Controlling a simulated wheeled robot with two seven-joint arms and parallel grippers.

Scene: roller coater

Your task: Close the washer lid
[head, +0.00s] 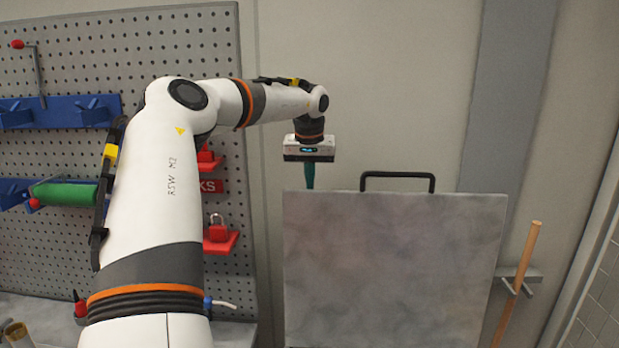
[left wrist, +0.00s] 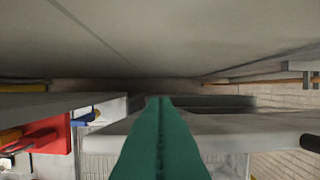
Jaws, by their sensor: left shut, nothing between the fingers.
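The washer lid (head: 395,265) is a large grey panel standing raised, close to upright, with a black bar handle (head: 398,176) along its top edge. My left gripper (head: 309,177) points down at the lid's top left corner, left of the handle. Its teal fingers are together with nothing between them. Their tips pass out of sight behind the lid's top edge. In the left wrist view the shut fingers (left wrist: 160,140) reach between the wall and the lid (left wrist: 240,130); the handle (left wrist: 311,142) shows at the right edge. I cannot tell whether the fingers touch the lid. My right gripper is not in view.
A pegboard (head: 130,50) on the left holds blue racks, a green roller (head: 65,194) and red padlock holders. The wall (head: 400,90) stands close behind the lid. A wooden pole (head: 519,275) leans in a bracket at the right. Space above the lid is free.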

